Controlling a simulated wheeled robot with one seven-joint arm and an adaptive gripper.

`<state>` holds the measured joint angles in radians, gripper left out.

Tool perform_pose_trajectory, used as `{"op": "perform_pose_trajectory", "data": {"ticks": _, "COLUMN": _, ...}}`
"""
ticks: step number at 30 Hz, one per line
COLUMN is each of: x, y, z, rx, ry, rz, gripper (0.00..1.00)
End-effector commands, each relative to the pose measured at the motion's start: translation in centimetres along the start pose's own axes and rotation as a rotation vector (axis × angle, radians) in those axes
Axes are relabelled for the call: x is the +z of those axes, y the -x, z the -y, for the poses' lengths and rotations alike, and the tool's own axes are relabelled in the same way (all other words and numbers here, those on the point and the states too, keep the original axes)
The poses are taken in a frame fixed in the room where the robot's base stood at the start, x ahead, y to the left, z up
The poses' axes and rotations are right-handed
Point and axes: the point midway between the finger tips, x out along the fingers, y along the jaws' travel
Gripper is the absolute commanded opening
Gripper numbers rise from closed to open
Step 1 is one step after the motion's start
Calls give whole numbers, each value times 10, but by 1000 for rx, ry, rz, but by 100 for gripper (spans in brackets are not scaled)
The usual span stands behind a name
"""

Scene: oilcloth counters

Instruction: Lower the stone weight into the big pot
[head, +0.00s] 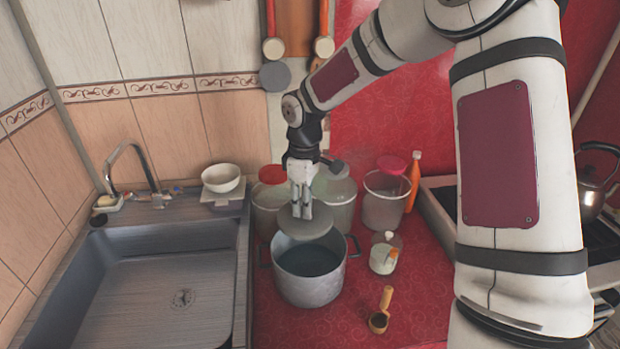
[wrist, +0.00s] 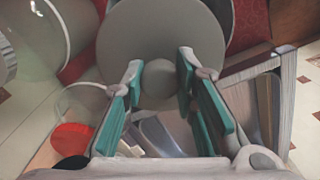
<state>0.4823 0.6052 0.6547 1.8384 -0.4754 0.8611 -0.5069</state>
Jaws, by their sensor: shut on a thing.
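The stone weight (head: 304,222) is a flat grey disc with a knob on top. My gripper (head: 300,190) is shut on its knob and holds it above the far part of the big pot's opening. In the wrist view the disc (wrist: 163,30) lies beyond the fingers, and my gripper (wrist: 160,82) has its green-padded fingers on either side of the round knob (wrist: 160,78). The big pot (head: 309,289) is a grey metal pot with two side handles, standing on the red counter. Dark contents show inside it. The disc hides part of the pot's far rim.
Several lidded clear containers (head: 382,212) stand behind the pot. A small jar (head: 383,256) and a wooden-handled scoop (head: 381,312) are to its right. The sink (head: 160,290) is to the left, with a white bowl (head: 221,178) behind it. A kettle (head: 597,185) stands far right.

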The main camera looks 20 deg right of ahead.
Motion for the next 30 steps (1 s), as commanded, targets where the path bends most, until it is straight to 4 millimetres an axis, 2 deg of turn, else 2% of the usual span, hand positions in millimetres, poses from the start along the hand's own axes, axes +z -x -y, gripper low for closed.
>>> {"op": "perform_pose_trajectory", "data": {"ticks": 1, "x": 1, "y": 8, "z": 2, "rx": 2, "ry": 72, "rz": -3, "gripper": 0}}
{"op": "perform_pose_trajectory", "data": {"ticks": 18, "x": 10, "y": 58, "z": 12, "rx": 3, "ry": 988, "rz": -2, "gripper": 0}}
{"op": "perform_pose_trajectory", "data": {"ticks": 24, "x": 12, "y": 69, "z": 14, "rx": 4, "ry": 1226, "rz": -2, "gripper": 0}}
{"op": "perform_pose_trajectory", "data": {"ticks": 30, "x": 14, "y": 73, "z": 15, "rx": 3, "ry": 1335, "rz": -1, "gripper": 0}}
